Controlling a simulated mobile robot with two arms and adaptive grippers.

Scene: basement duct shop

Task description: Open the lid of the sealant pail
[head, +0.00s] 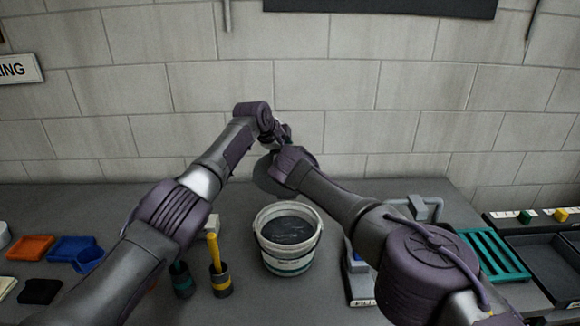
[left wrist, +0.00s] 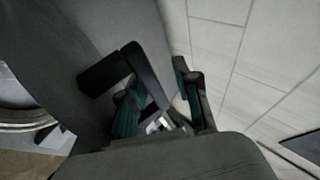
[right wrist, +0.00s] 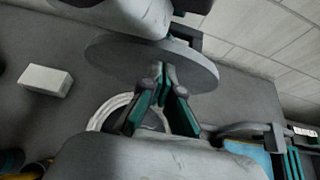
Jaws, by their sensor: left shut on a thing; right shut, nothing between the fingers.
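The sealant pail (head: 288,265) stands upright on the bench, a white bucket with its top open and dark grey sealant (head: 290,230) inside. The grey round lid (head: 268,180) is off the rim, tilted behind the pail; it also shows as a disc in the right wrist view (right wrist: 110,55). My left gripper (head: 284,138) is shut on the lid at its far side; its fingers show in the left wrist view (left wrist: 155,75). My right gripper (right wrist: 160,72) is shut and empty close to the lid's near face; whether it touches is unclear. Its fingers are hidden in the head view.
Two pots (head: 221,283) with brushes stand left of the pail. Blue (head: 75,249) and orange (head: 30,247) trays lie further left. A green rack (head: 492,253) and dark bins (head: 545,262) are at right. A block wall closes the back.

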